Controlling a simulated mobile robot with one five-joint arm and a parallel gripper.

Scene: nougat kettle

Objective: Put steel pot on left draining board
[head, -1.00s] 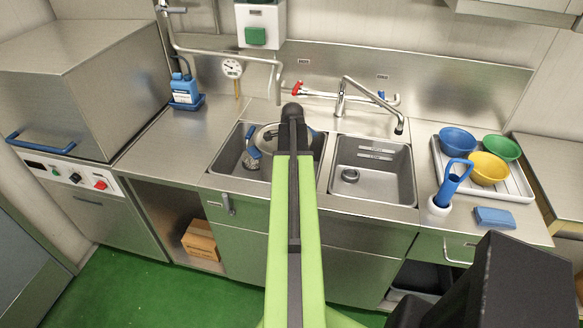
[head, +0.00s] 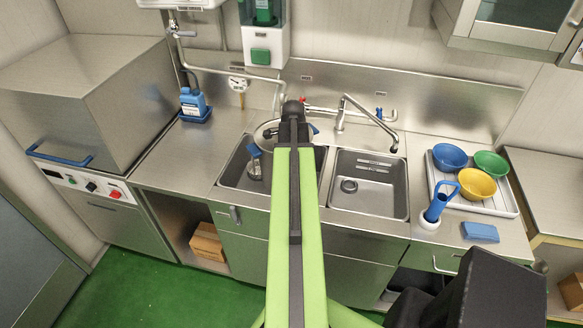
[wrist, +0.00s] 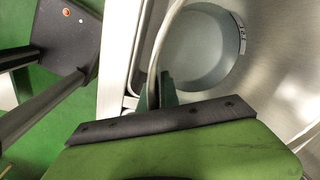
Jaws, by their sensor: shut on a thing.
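The steel pot (head: 265,129) shows in the head view behind my arm, partly hidden by it. It appears raised at the back of the left sink basin (head: 232,172), overlapping its back edge. In the wrist view the steel pot (wrist: 205,48) shows as a round grey bottom inside a curved thin rim. My gripper (wrist: 154,92) is shut on that rim; my arm hides the grip in the head view. The left draining board (head: 185,150) is the flat steel counter left of the basin, with bare room in its middle.
A blue bottle (head: 193,103) stands in a blue tray at the back of the left board. A blue-handled brush (head: 254,162) is in the left basin. The tap (head: 368,115) stands behind the basins. A big steel cabinet (head: 90,95) borders the board on the left.

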